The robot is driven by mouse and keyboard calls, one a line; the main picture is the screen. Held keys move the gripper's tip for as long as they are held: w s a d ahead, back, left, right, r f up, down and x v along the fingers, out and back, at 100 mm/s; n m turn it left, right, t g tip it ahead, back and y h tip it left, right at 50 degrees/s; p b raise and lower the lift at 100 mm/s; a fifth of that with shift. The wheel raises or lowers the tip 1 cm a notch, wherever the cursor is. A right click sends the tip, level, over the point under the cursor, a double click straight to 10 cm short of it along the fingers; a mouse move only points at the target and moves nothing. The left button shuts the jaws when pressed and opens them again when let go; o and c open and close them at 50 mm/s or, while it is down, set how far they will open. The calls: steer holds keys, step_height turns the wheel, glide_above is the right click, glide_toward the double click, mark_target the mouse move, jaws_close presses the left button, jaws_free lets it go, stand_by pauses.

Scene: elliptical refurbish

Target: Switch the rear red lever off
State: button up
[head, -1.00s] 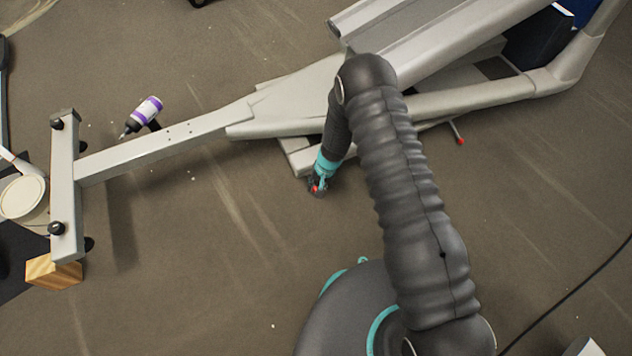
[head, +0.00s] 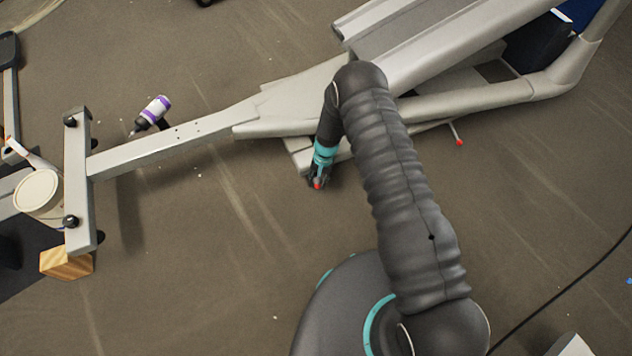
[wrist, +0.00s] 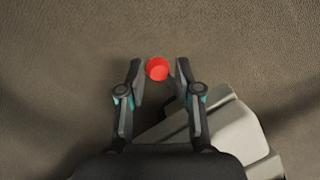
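Two red-tipped levers show low along the near side of the grey machine frame (head: 195,135). One red lever tip (head: 317,186) is at my gripper (head: 318,181) in the head view. In the wrist view the round red tip (wrist: 157,69) sits between the fingertips of my gripper (wrist: 160,78), with small gaps visible on both sides. The fingers are open, and no firm contact shows. The other red-tipped lever (head: 459,141) sticks out farther right, apart from my gripper. The lever's shaft at my gripper is hidden.
A purple-and-white bottle (head: 154,112) is behind the frame's long beam. A wooden block (head: 67,262) and a round cream-coloured container (head: 38,192) are at the left. A black cable (head: 565,290) runs over the floor at the right. The floor in front of the beam is clear.

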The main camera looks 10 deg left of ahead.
steer(key=shift+o, duration=0.6)
steer(key=v, duration=1.2)
steer(key=shift+d, duration=0.1)
